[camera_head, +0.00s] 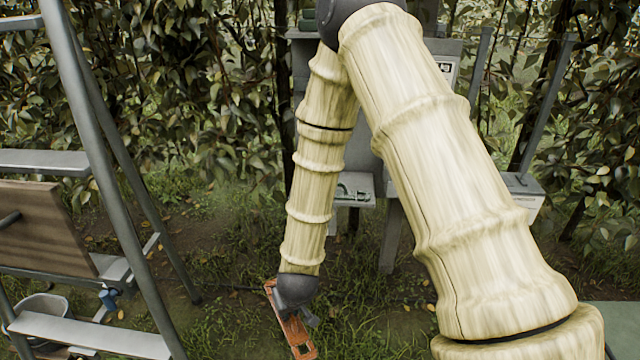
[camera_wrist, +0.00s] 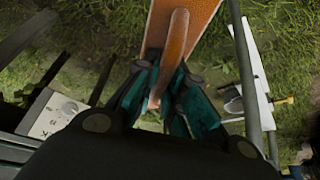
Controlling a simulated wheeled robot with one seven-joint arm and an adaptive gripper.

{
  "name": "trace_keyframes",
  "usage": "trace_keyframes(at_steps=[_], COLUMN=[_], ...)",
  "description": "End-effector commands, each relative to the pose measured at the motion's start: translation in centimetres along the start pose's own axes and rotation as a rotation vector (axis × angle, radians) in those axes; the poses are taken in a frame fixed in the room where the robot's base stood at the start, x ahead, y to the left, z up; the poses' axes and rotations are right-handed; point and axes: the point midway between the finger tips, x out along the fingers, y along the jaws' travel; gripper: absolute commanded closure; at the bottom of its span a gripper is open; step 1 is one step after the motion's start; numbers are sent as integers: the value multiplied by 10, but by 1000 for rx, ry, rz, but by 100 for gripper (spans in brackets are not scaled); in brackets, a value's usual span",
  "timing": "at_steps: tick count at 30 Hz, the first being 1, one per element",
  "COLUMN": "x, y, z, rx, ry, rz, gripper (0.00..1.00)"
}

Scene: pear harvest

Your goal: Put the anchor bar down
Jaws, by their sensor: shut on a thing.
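The anchor bar (camera_head: 301,345) is a flat orange-brown bar below the end of my arm, tilted, with its lower end near the bottom edge of the head view. My gripper (camera_head: 306,314) is dark and partly covers it. In the wrist view, the bar (camera_wrist: 208,12) runs up past the top edge, and its raised handle lies between the teal-lined fingers of my gripper (camera_wrist: 163,92), which are shut on it. Grass shows below the bar; I cannot tell how high above the ground it is.
A grey metal ladder (camera_head: 92,130) with a wooden board (camera_head: 40,228) stands at the left, with a grey bucket (camera_head: 42,306) near its foot. A grey stand with a small shelf (camera_head: 355,190) is behind my arm. Grass lies between ladder and stand. Leafy hedges close the back.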

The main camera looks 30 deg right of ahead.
Motion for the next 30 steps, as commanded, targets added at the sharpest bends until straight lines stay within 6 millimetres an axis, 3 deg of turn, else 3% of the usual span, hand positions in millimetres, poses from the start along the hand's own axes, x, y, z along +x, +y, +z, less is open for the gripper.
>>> trace_keyframes(at_steps=[2, 11, 15, 20, 30], x=[-16, -14, -15, -17, -26], y=[-2, -5, 0, 18, 69], z=[-7, -8, -17, -54, -153], rx=[5, 9, 45, 207, 721], ry=[3, 11, 13, 21, 31], rz=[-7, -11, 11, 93, 318], gripper=[100, 100, 100, 100, 100])
